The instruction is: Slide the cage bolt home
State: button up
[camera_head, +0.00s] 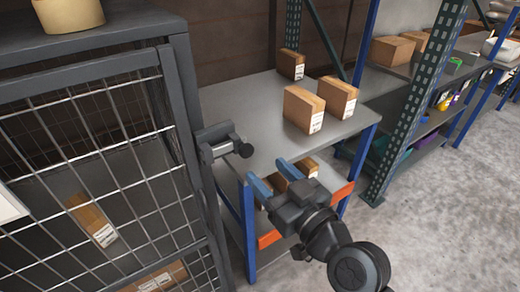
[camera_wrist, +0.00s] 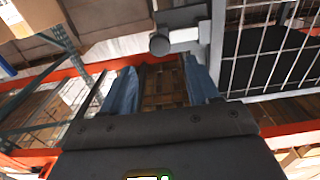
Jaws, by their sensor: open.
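The grey mesh cage (camera_head: 110,150) stands at the left in the head view. Its bolt (camera_head: 222,150) sits on the cage's right front post, with a round dark knob (camera_head: 245,150) at its right end. In the wrist view the bolt's knob (camera_wrist: 159,44) shows at the top centre, with the cage mesh (camera_wrist: 262,45) to its right. My gripper (camera_head: 267,177) is open, its blue fingers apart and empty, a little below and right of the knob. In the wrist view my gripper (camera_wrist: 163,82) has nothing between its fingers near the knob. How far the bolt is engaged is unclear.
A grey table (camera_head: 240,110) with cardboard boxes (camera_head: 305,108) stands behind my gripper, with blue legs and an orange lower rail (camera_head: 343,191). A green rack post (camera_head: 412,100) and shelves are at the right. Concrete floor (camera_head: 440,220) is clear at lower right.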

aim_at(248, 152)
jog(key=p+x, duration=0.1)
jog(key=x, duration=0.5)
jog(key=shift+w+a+p, duration=0.3)
grip_shut()
dwell(0.5)
